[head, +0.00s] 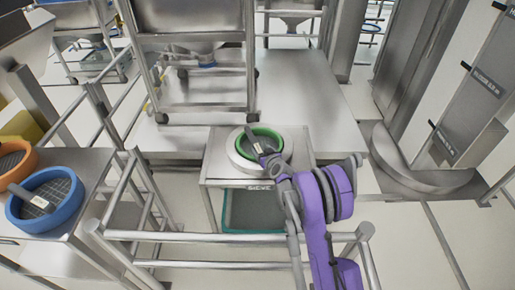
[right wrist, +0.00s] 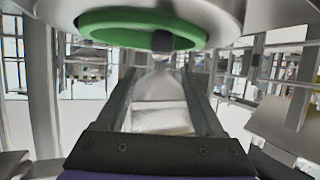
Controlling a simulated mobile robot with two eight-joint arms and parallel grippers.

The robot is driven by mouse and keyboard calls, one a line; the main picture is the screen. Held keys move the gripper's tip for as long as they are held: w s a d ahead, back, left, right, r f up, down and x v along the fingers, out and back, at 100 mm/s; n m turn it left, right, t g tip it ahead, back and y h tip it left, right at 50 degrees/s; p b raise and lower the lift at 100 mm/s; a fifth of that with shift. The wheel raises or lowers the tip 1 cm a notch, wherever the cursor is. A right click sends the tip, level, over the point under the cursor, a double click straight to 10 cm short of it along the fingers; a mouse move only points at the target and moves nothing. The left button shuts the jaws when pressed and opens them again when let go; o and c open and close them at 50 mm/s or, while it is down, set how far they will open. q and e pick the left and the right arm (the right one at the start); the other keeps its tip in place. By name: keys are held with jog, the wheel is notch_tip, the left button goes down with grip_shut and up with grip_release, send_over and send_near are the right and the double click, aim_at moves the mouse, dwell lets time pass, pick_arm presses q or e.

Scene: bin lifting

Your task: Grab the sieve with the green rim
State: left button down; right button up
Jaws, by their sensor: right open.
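The sieve with the green rim (head: 265,130) sits in a round metal collar on a small steel stand (head: 300,148) in the head view. A dark handle with a pale label (head: 252,142) lies across it. My purple right arm reaches in from the lower right. Its gripper (head: 272,162) is at the near right edge of the sieve and covers part of it. In the right wrist view the green rim (right wrist: 105,27) shows at the top, beyond the open fingers (right wrist: 163,80). Whether the fingers touch the rim cannot be told. My left gripper is not in view.
A blue-rimmed sieve (head: 68,215) and an orange-rimmed sieve (head: 30,160) lie on a steel table at left. Metal railings (head: 200,237) cross in front of the stand. A wheeled steel hopper frame (head: 205,107) stands behind.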

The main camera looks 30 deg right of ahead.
aim_at(255, 142)
jog(key=b+x, duration=0.1)
jog(key=x, duration=0.8)
jog(key=shift+w+d+f, duration=0.1)
jog(key=shift+w+f, duration=0.05)
jog(key=shift+w, duration=0.1)
grip_shut()
dwell(1.1)
